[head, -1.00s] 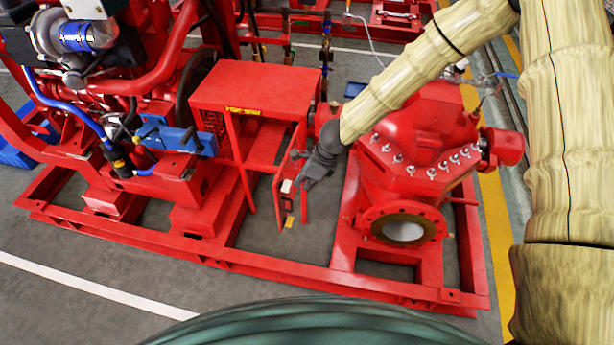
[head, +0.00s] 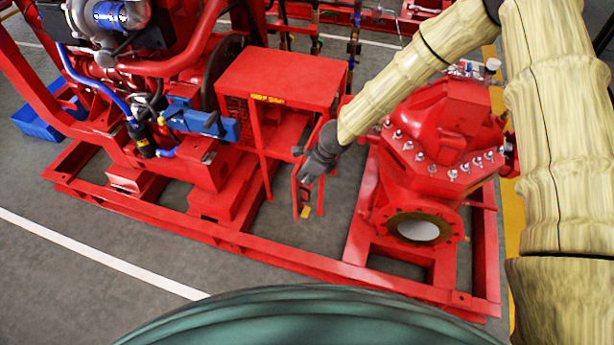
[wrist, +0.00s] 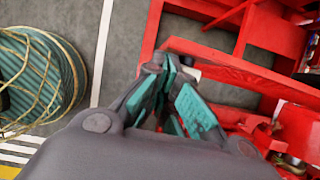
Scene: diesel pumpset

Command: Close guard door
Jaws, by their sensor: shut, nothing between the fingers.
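The guard (head: 285,80) is a red box-like frame with a flat top, between the engine and the pump in the head view. Its red guard door (head: 321,195) stands open, jutting toward the front of the skid. A small yellowish piece (head: 305,212) shows near the door's lower end. My gripper (head: 306,182) is at the upper part of the door, overlapping it in the picture; I cannot tell whether they touch. In the wrist view, my gripper (wrist: 174,80) has its teal-padded fingers together and empty, with red framework behind. My gripper and forearm hide part of the door.
The red pump (head: 435,140) with its round flange stands close to the right of the door. The engine with a blue part (head: 200,120) is on the left. The red skid rail (head: 240,235) runs along the front. Grey floor (head: 100,270) lies clear in front.

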